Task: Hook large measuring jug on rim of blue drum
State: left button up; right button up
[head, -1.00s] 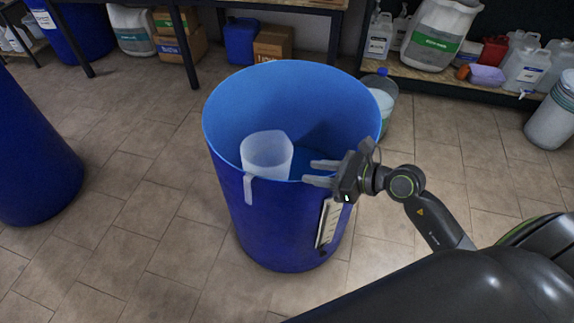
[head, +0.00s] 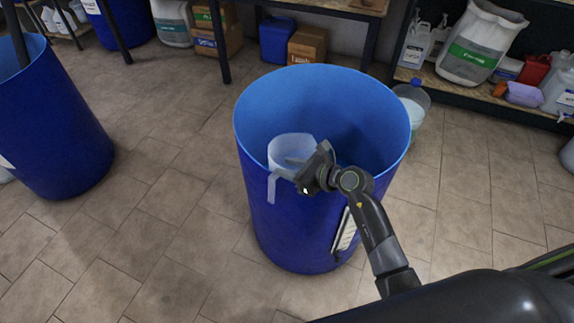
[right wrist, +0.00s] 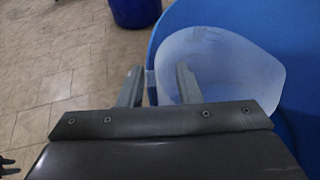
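The large measuring jug (head: 289,143), translucent white, hangs at the near rim of the open blue drum (head: 285,225). Its body is inside the drum and its handle strip (head: 271,188) hangs down outside the wall. My right gripper (head: 287,168) is at the near rim beside the jug and covers part of it. In the right wrist view the right gripper (right wrist: 158,85) has its fingers apart, with the drum's rim and the handle side between them. The jug's body (right wrist: 222,62) lies just right of the right finger. Contact cannot be told.
Another blue drum (head: 50,125) stands at the left. A clear bottle (head: 413,105) stands behind the drum at the right. A shelf (head: 470,92) with sacks and bottles is at the back right. Tiled floor is free around the drum.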

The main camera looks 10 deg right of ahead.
jog(key=shift+w+a+f, duration=0.2)
jog(key=shift+w+a, duration=0.1)
grip_shut()
dwell(0.4)
